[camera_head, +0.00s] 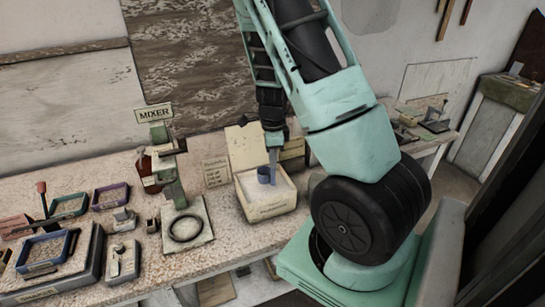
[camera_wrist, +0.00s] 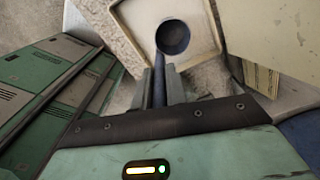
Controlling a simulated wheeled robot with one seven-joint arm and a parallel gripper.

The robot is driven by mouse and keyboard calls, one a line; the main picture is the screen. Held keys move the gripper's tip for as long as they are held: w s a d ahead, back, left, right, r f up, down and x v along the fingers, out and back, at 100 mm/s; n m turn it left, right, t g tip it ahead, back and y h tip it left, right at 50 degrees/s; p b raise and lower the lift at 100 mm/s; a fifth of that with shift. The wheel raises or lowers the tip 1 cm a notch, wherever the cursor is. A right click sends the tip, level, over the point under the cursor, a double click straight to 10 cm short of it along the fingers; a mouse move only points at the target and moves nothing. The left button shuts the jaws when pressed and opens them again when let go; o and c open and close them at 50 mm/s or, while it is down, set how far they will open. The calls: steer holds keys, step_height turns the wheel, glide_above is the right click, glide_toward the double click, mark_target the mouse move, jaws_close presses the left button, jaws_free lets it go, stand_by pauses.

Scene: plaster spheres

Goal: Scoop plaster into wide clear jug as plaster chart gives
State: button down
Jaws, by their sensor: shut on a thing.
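My gripper (camera_head: 273,150) is shut on the handle of a blue scoop (camera_head: 265,176). In the wrist view, the scoop's round dark-blue bowl (camera_wrist: 173,37) extends beyond the fingers (camera_wrist: 161,82). The scoop hangs over the open top of a pale square bin (camera_head: 250,207) of whitish plaster, which also shows in the wrist view (camera_wrist: 216,42). I cannot tell if the bowl touches the plaster or holds any. A small written card, perhaps the plaster chart (camera_head: 216,173), stands left of the bin; its text is too small to read. I cannot make out the wide clear jug.
A green mixer stand (camera_head: 174,190) with a ring on its base and a MIXER sign is left of the bin. Several coloured trays (camera_head: 110,195) fill the bench's left end. The bench front near the bin is clear.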

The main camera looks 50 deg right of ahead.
mark_target(273, 184)
steer(key=shift+f+b, duration=2.7)
steer(key=shift+f, duration=1.1)
steer(key=shift+r, duration=0.1)
step_height(273, 184, up, 10)
steer(key=p, duration=1)
